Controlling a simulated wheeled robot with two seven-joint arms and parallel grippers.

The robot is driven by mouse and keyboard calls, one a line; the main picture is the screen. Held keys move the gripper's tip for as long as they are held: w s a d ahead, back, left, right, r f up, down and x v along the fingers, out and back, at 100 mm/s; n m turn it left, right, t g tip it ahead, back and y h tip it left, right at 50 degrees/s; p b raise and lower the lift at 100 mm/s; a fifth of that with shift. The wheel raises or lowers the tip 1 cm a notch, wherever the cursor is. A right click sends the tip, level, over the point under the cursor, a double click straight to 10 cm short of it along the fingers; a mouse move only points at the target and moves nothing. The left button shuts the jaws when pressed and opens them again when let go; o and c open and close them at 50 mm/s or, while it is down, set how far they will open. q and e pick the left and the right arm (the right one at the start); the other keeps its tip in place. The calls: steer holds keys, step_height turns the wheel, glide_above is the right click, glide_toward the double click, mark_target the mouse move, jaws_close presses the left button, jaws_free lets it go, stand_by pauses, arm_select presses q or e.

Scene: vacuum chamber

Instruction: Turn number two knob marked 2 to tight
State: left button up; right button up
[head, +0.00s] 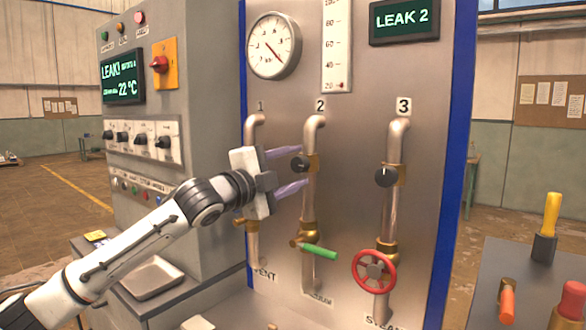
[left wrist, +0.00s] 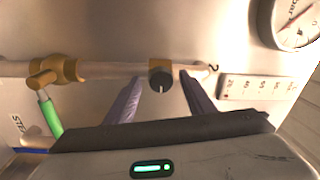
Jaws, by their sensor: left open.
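The number two knob (head: 300,164) is a small black knob on a brass fitting, on the vertical pipe below the label 2 (head: 320,104). My left gripper (head: 290,170) is open, with its two purple fingers pointing at the panel, one above and one below the knob's height. In the left wrist view the knob (left wrist: 160,81) shows between the spread fingers (left wrist: 158,92), with a light mark on its face. I cannot tell whether the fingers touch it. The panel display (head: 403,17) reads LEAK 2. My right gripper is not in view.
Pipe 3 carries another black knob (head: 386,176) and a red handwheel (head: 374,271). A green lever (head: 318,252) sits low on pipe 2, below my left gripper. A grey control cabinet (head: 200,120) stands at left. A table with tools (head: 510,262) is at right.

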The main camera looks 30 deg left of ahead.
arm_select(q)
steer(key=shift+s, duration=0.1)
steer(key=shift+s+a+f, duration=0.1)
steer(key=shift+s+a, duration=0.05)
steer(key=shift+s, duration=0.1)
steer(key=s+a+b, duration=0.1)
steer(key=s+b, duration=0.2)
steer(key=s, duration=0.6)
steer(key=shift+s+f+b, duration=0.25)
steer(key=shift+f+b, duration=0.05)
steer(key=shift+b, duration=0.1)
steer(key=shift+a, duration=0.1)
